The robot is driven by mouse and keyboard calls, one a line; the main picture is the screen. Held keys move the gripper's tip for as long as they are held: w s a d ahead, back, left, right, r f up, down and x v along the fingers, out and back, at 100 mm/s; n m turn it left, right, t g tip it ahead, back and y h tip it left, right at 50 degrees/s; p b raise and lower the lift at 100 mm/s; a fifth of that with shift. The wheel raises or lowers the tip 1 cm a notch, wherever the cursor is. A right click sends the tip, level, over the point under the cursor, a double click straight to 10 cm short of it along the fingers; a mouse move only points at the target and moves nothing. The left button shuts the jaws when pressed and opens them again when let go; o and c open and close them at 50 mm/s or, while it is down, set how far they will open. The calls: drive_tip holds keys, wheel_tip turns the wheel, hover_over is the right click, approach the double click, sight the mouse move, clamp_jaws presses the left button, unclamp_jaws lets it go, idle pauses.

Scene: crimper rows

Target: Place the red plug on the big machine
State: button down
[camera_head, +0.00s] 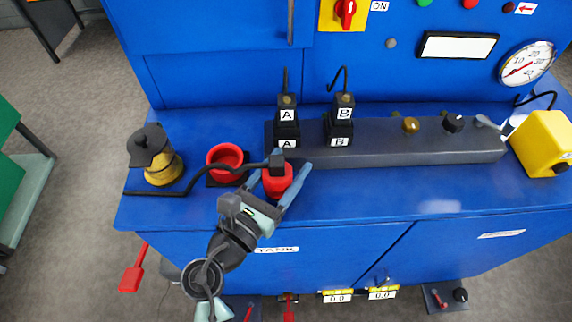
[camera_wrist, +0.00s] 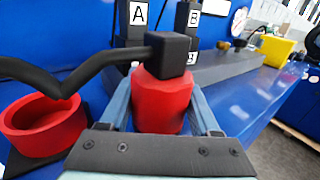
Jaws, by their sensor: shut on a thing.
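The red plug (camera_head: 277,181) is a red cylinder with a black block on top and a black hose running off to the left. It also shows in the wrist view (camera_wrist: 162,103). My gripper (camera_head: 282,177) is shut on it, with one blue-grey finger on each side. The plug is above the front of the blue ledge of the big machine (camera_head: 390,190). A round red socket (camera_head: 225,156) on a black base sits just left of the plug, open at the top and empty. It also shows in the wrist view (camera_wrist: 42,125).
A dark grey bar (camera_head: 400,145) with black connectors A (camera_head: 288,112) and B (camera_head: 343,112) stands behind the plug. A yellow and black part (camera_head: 155,155) is at the left end of the ledge. A yellow box (camera_head: 543,143) is at the right.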

drive_tip(key=shift+c, duration=0.6)
unclamp_jaws()
drive_tip(key=shift+f, duration=0.15)
drive_tip(key=shift+r, duration=0.25)
drive_tip(key=b+v, duration=0.2)
drive_tip(key=v, duration=1)
drive_tip(key=shift+f, duration=0.1)
